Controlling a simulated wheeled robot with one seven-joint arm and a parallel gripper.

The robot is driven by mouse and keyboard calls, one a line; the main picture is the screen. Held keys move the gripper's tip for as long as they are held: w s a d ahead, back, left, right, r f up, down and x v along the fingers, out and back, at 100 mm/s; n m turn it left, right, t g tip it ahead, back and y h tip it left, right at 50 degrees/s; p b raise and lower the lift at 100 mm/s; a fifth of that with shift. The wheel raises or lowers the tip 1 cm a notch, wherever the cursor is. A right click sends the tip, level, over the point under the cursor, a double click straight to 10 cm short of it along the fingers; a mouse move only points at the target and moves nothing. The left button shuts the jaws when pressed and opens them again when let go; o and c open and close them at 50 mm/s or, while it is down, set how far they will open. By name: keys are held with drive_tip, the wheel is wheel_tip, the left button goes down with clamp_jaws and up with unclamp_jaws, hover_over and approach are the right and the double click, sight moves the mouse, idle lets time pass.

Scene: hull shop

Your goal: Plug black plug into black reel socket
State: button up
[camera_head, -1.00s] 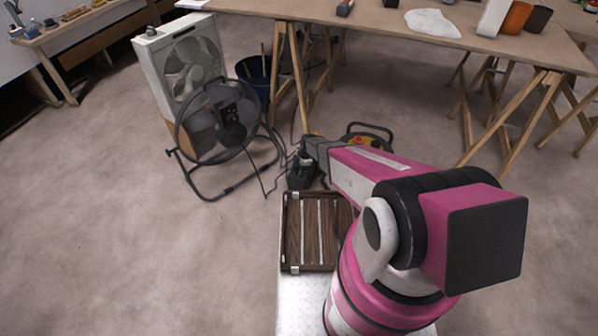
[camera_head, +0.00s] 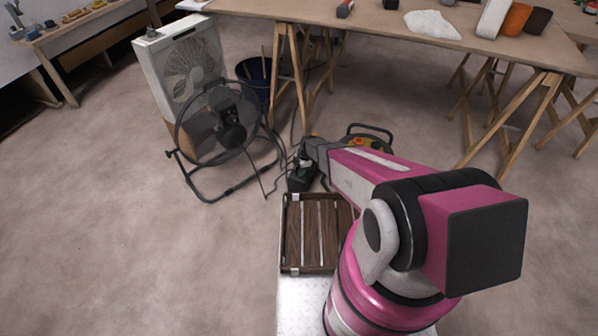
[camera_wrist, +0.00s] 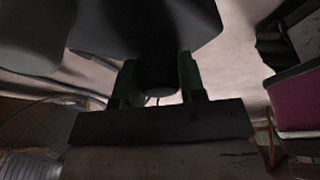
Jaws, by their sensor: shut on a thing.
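My gripper (camera_head: 303,162) is in front of the trestle table, pointing down and left near the floor. In the wrist view its two dark green fingers (camera_wrist: 158,97) are shut on a dark rounded piece, taken as the black plug (camera_wrist: 157,76). A large dark form fills the top of that view and hides where the plug's front end is. A reel with a black handle and yellow and red parts (camera_head: 372,142) stands behind my arm, partly covered by it. A black box-like thing (camera_head: 300,182) is right below my gripper. I cannot make out a socket or whether the plug touches one.
A black round floor fan (camera_head: 222,130) and a white box fan (camera_head: 178,62) stand left of my gripper. Dark cables run beside the floor fan. A dark blue bucket (camera_head: 256,76) and the trestle table (camera_head: 380,25) are behind. A slatted wooden tray (camera_head: 317,235) lies in front.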

drive_tip(key=shift+r, duration=0.6)
drive_tip(key=r, duration=0.1)
drive_tip(key=s+r, duration=0.1)
drive_tip(key=r, duration=0.1)
drive_tip(key=shift+s+r, duration=0.15)
drive_tip(key=s+r, duration=0.6)
drive_tip(key=s, duration=0.4)
drive_tip(key=shift+s+d, duration=0.2)
drive_tip(key=shift+d, duration=0.05)
drive_tip(key=shift+r, duration=0.1)
